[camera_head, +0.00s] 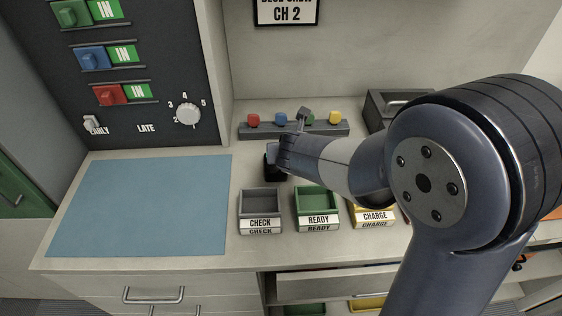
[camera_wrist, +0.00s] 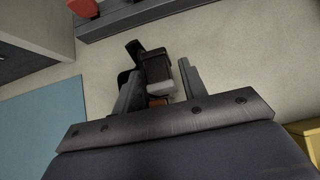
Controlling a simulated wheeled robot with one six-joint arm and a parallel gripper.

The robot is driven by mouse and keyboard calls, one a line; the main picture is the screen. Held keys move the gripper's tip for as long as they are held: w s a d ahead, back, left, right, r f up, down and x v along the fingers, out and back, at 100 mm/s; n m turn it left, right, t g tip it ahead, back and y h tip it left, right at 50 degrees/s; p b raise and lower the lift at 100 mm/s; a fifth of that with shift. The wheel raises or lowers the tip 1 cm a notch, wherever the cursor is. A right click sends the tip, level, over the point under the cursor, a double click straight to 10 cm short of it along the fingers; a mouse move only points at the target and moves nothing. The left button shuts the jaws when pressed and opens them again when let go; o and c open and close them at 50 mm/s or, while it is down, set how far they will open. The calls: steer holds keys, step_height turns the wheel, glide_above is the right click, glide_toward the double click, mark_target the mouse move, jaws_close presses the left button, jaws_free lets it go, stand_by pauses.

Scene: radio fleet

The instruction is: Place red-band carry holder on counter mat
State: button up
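The counter mat (camera_head: 140,205) is a flat blue sheet on the left of the counter, bare; its edge also shows in the wrist view (camera_wrist: 38,130). A black carry holder (camera_head: 271,168) stands on the counter right of the mat, partly hidden by my gripper (camera_head: 282,158). In the wrist view the holder (camera_wrist: 157,68) is black and grey, with an orange-red patch low down. My gripper (camera_wrist: 157,80) is open, its two fingers on either side of the holder with gaps visible. I cannot tell how deep it sits between them.
Grey CHECK (camera_head: 260,225), green READY (camera_head: 317,221) and yellow CHARGE (camera_head: 374,217) trays line the counter front. A rail (camera_head: 262,130) with coloured knobs runs behind. A dark box (camera_head: 378,112) stands back right. A control panel (camera_head: 150,120) rises behind the mat.

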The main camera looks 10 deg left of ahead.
jaws_close()
steer(key=shift+r, duration=0.1)
